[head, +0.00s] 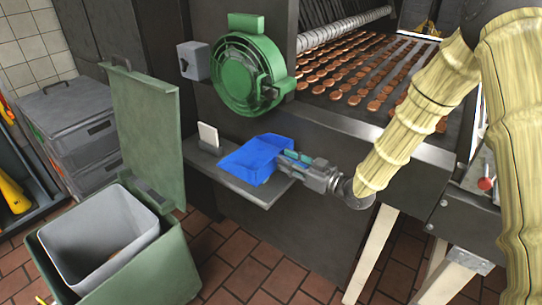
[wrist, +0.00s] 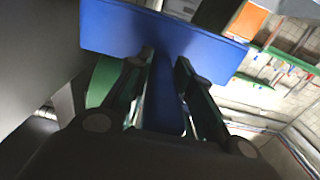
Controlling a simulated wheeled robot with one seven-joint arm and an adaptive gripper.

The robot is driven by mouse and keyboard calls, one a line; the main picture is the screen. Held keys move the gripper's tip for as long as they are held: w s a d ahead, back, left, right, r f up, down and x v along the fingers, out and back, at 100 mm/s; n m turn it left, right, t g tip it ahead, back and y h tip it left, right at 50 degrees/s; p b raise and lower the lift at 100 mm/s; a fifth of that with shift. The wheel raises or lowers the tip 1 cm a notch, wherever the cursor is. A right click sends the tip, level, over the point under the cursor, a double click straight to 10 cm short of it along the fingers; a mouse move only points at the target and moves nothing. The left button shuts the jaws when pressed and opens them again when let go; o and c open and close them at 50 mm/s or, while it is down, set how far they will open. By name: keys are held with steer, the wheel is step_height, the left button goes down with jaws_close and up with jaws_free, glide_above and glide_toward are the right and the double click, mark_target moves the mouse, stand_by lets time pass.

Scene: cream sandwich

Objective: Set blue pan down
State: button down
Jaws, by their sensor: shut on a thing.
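The blue pan (head: 248,158) is a blue scoop-like pan over the small grey shelf on the machine's side in the head view. My gripper (head: 293,161) comes from the right and is shut on the pan's handle. In the wrist view the pan (wrist: 120,27) spans the top, and its blue handle lies between the two fingers of my gripper (wrist: 168,68). The shelf (head: 258,197) shows below and in front of the pan. I cannot tell whether the pan touches the shelf.
A white card (head: 208,135) stands at the shelf's back left. A green round housing (head: 243,72) is above. An open green bin (head: 150,270) with a grey liner stands at lower left. A conveyor with many brown cookies (head: 355,80) is behind.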

steer(key=p, duration=0.1)
glide_above(272, 156)
steer(key=s, duration=0.3)
steer(key=shift+w, duration=0.25)
step_height(272, 156, down, 3)
steer(key=shift+f+p, duration=0.2)
steer(key=shift+p, duration=0.1)
steer(key=shift+f+b, duration=0.4)
steer(key=shift+f, duration=0.2)
steer(key=c, duration=1.3)
jaws_free()
steer(key=shift+o, duration=0.2)
steer(key=shift+r, duration=0.1)
steer(key=shift+r+p, duration=0.55)
steer(key=shift+r, duration=0.05)
steer(key=b+v, duration=0.1)
steer(key=v, duration=1.1)
steer(key=shift+b, duration=0.4)
